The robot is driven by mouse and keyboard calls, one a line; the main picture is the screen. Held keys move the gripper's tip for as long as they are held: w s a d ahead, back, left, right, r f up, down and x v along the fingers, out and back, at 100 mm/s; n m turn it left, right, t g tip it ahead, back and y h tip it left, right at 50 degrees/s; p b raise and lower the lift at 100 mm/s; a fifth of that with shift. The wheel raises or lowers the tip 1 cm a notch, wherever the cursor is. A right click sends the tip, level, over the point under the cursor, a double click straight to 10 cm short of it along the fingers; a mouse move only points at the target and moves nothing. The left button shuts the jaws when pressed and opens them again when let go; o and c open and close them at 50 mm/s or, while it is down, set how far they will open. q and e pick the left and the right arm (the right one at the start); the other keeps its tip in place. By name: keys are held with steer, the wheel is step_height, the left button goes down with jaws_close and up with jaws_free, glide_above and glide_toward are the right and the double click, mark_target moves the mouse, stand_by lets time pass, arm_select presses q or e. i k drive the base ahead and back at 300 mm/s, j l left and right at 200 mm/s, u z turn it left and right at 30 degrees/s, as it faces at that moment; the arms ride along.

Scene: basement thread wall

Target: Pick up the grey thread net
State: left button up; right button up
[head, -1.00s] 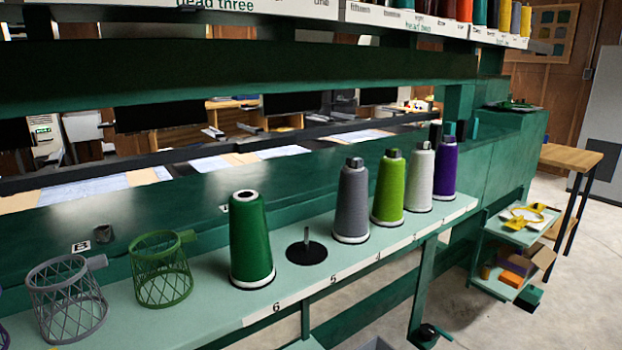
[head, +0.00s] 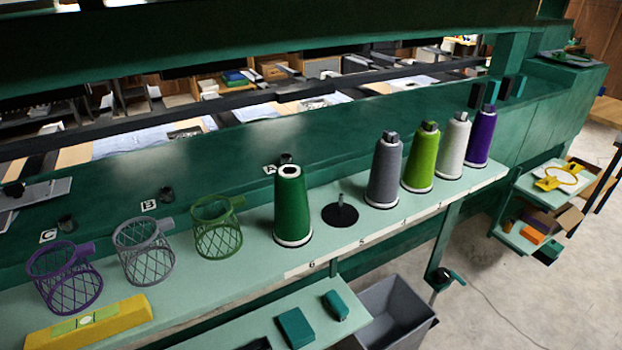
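The grey thread net (head: 144,252) is an open mesh cup with a short tab at its upper right. It stands upright on the pale green shelf (head: 265,262), left of centre in the head view. A purple net (head: 64,279) stands to its left and a green net (head: 217,229) to its right, each apart from it. Neither of my grippers shows in the head view.
A green thread cone (head: 290,207), an empty black spindle base (head: 340,215) and grey (head: 384,172), lime, white and purple cones line the shelf rightward. A yellow level (head: 88,324) lies at the front left. A grey bin (head: 390,312) stands below.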

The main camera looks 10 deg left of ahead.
mark_target(168, 224)
steer(key=u, duration=1.2)
